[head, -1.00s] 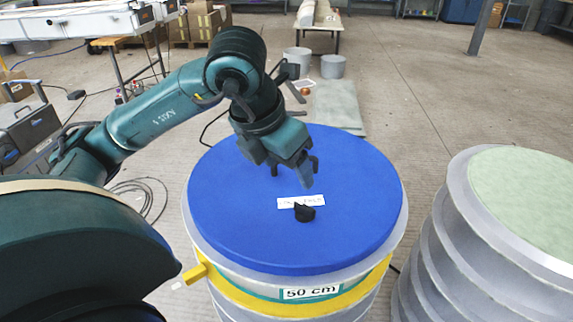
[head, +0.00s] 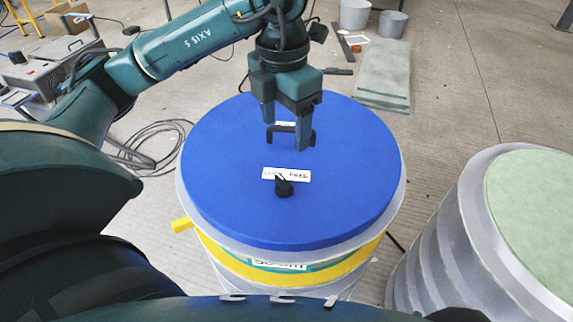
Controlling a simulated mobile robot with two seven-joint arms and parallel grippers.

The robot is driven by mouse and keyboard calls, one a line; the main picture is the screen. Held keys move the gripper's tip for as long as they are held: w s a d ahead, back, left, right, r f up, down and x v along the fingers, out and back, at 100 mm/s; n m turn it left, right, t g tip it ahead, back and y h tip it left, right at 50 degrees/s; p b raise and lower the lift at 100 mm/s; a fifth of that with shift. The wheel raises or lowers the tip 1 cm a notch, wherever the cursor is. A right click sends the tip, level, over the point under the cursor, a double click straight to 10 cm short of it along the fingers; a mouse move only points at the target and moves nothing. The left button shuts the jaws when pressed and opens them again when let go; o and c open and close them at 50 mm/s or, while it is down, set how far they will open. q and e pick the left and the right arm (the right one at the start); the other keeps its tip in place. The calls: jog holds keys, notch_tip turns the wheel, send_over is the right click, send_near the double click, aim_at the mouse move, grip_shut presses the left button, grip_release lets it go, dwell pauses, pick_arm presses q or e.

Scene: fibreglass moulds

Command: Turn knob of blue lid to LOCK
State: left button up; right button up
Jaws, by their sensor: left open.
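The round blue lid (head: 235,190) sits on a grey drum with a yellow band. A small black knob (head: 284,188) stands near its middle, its pointed end toward the far left. A white label (head: 300,175) lies just behind the knob; its small print is hard to read. My left gripper (head: 285,135) is open and points down over the far half of the lid, behind the label and apart from the knob. My right gripper is out of view.
A ribbed grey mould with a pale green top (head: 540,200) stands at the right. A yellow tab (head: 182,225) sticks out left of the drum. Cables (head: 150,140) lie on the floor at left. A pale mat (head: 385,75) and buckets (head: 392,23) are behind.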

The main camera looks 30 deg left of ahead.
aim_at(284, 180)
pick_arm(q)
notch_tip(284, 180, down, 13)
jog(key=b, duration=0.3)
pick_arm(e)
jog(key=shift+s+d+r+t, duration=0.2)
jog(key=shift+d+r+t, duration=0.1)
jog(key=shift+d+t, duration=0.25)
pick_arm(q)
jog(key=shift+c, duration=0.4)
